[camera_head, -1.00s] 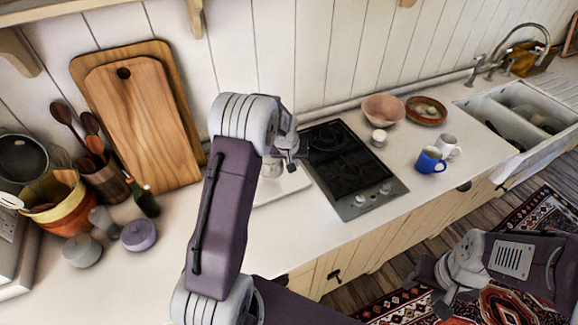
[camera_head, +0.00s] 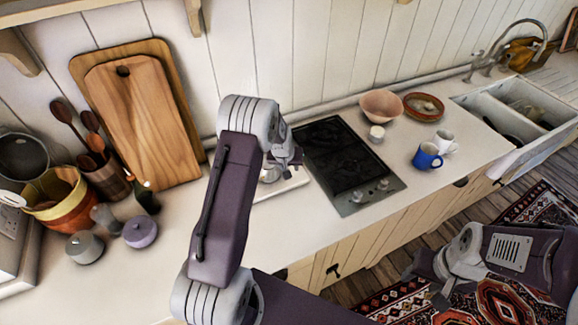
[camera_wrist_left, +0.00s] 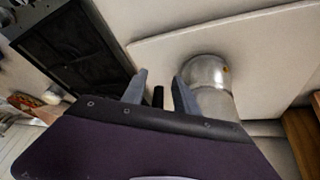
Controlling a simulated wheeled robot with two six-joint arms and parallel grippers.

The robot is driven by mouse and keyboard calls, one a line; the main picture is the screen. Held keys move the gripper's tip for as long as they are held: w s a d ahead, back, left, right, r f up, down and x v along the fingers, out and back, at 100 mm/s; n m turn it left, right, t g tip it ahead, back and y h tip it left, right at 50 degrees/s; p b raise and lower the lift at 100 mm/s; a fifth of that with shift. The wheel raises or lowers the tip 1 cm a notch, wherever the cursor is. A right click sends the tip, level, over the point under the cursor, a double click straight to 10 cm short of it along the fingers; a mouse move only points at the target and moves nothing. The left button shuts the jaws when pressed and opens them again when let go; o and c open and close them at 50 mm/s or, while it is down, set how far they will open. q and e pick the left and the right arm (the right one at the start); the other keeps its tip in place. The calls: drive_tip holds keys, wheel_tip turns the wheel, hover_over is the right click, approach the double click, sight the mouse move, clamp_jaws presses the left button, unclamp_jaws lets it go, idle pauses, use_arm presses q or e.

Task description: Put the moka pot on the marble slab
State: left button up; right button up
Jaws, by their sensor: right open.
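The silver moka pot (camera_head: 268,174) stands at the marble slab (camera_head: 291,185), partly hidden behind my left arm in the head view. In the left wrist view the pot (camera_wrist_left: 208,74) shows against the pale slab (camera_wrist_left: 270,55), just right of the right finger. My left gripper (camera_head: 291,160) is beside the pot. In the wrist view its fingers (camera_wrist_left: 158,92) are apart, with a thin black part, apparently the pot's handle, between them and gaps visible beside it. My right gripper (camera_head: 428,280) is open and empty, low over the floor in front of the counter.
A black hob (camera_head: 345,160) lies right of the slab. A pink bowl (camera_head: 381,105), a brown dish (camera_head: 424,107), a blue mug (camera_head: 427,157) and a white mug (camera_head: 446,142) stand beyond it. Wooden boards (camera_head: 140,120), a lilac pot (camera_head: 140,232) and a utensil holder (camera_head: 110,180) are left.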

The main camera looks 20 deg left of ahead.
use_arm(q)
drive_tip(key=shift+r, duration=0.45)
drive_tip(key=a+b+v, duration=0.1)
drive_tip(key=b+v, duration=0.2)
drive_tip(key=v, duration=0.7)
drive_tip(key=s+d+f+m+g, duration=0.15)
drive_tip(key=s+d, duration=0.35)
drive_tip(key=s, duration=0.7)
drive_tip(key=s+d+f+m+g, duration=0.15)
drive_tip(key=s+d, duration=0.35)
drive_tip(key=s, duration=0.6)
drive_tip(key=shift+m+g+h, duration=0.3)
drive_tip(key=shift+h, duration=0.1)
wheel_tip(320, 180, down, 5)
drive_tip(key=b, duration=0.4)
drive_tip(key=shift+w+r, duration=0.1)
drive_tip(key=shift+r, duration=0.1)
